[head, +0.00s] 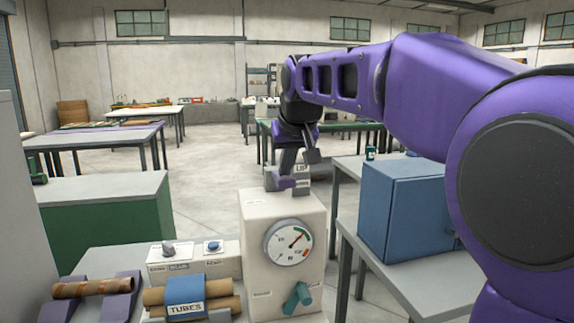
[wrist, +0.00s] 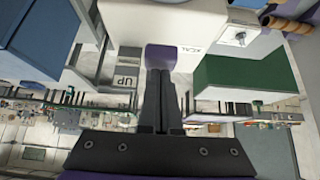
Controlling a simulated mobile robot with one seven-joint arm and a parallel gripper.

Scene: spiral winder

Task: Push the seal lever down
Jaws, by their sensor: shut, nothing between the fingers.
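The white machine (head: 255,220) stands in the middle of the head view, with a round gauge on its front. A purple-ended lever (head: 287,184) sits at its top, by a small sign reading UP. In the wrist view the purple block (wrist: 161,55) lies right at my fingertips, near a label on the white housing that seems to read SEAL. My gripper (head: 287,172) is shut and empty, pointing down over the machine's top. It also shows in the wrist view (wrist: 160,76). I cannot tell whether the fingertips touch the lever; they hide part of it.
A teal knob lever (head: 298,297) is on the machine's lower front. A blue box (head: 402,208) stands on a table to the right. At lower left are cardboard tubes (head: 92,288), a TUBES holder (head: 185,296) and a switch box (head: 194,262). A green cabinet (head: 105,222) stands behind.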

